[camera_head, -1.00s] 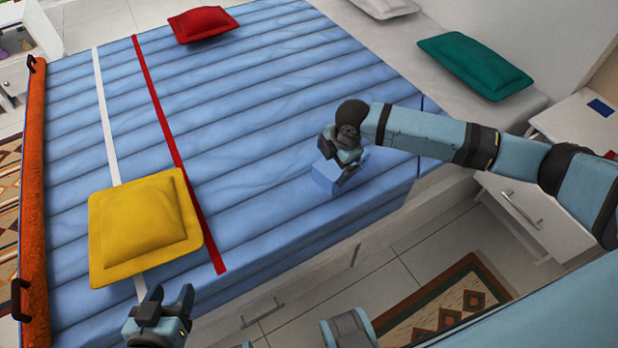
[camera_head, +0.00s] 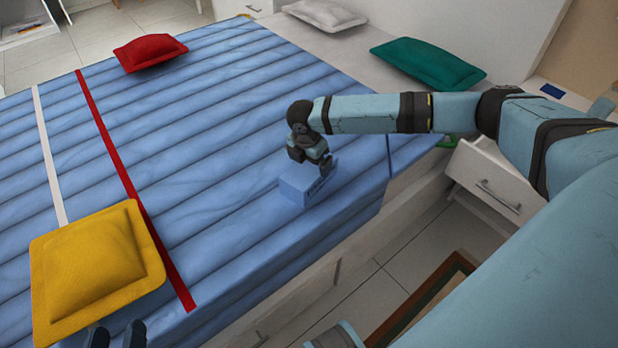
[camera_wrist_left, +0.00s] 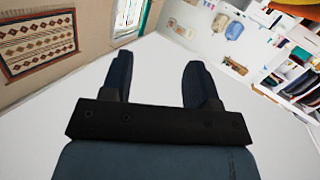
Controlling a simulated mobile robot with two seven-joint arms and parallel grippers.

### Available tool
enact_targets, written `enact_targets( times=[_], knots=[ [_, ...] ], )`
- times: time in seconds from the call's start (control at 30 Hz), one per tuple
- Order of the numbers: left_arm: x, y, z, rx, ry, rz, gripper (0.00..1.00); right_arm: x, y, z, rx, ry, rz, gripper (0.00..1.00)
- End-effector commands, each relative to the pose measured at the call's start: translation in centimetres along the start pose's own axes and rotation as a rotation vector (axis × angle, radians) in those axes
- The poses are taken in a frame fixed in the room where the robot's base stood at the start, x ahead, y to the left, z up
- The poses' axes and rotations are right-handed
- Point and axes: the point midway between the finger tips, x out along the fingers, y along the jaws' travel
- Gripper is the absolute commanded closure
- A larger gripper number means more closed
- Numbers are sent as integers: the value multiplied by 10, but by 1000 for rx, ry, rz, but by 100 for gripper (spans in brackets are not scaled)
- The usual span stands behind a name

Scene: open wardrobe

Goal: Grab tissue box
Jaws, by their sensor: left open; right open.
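The tissue box is a light blue box (camera_head: 297,187) on the blue bed, near its front right edge in the head view. My right gripper (camera_head: 318,168) points down right at the box, over its upper right part. Its fingers partly hide the box, and I cannot tell whether they touch it. My left gripper (camera_head: 118,335) is at the bottom left of the head view, cut off by the frame, in front of the yellow pillow. In the left wrist view its two fingers (camera_wrist_left: 158,80) are apart with nothing between them.
A yellow pillow (camera_head: 95,265) lies on the bed (camera_head: 220,130) at the left. Red (camera_head: 150,52), white (camera_head: 325,14) and green (camera_head: 428,63) pillows lie farther back. A white nightstand (camera_head: 490,185) stands right of the bed. The middle of the bed is clear.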

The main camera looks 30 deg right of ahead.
Motion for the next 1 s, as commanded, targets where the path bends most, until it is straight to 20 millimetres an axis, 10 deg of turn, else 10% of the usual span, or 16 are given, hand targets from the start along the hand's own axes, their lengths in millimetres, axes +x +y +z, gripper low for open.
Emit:
enact_targets(
  times=[0.33, 0.67, 0.83, 1.0],
  knots=[
    [3, 19, -35, -26, 199, 75, 45, 47, 0, -7, 0, 0, 0, 0],
    [2, 22, -44, -33, 229, 86, 45, 52, 0, -6, 0, 0, 0, 0],
    [2, 22, -43, -32, 228, 85, 45, 52, 0, -6, 0, 0, 0, 39],
    [2, 22, -43, -32, 228, 86, 45, 51, 0, -6, 0, 0, 1, 42]
  ],
)
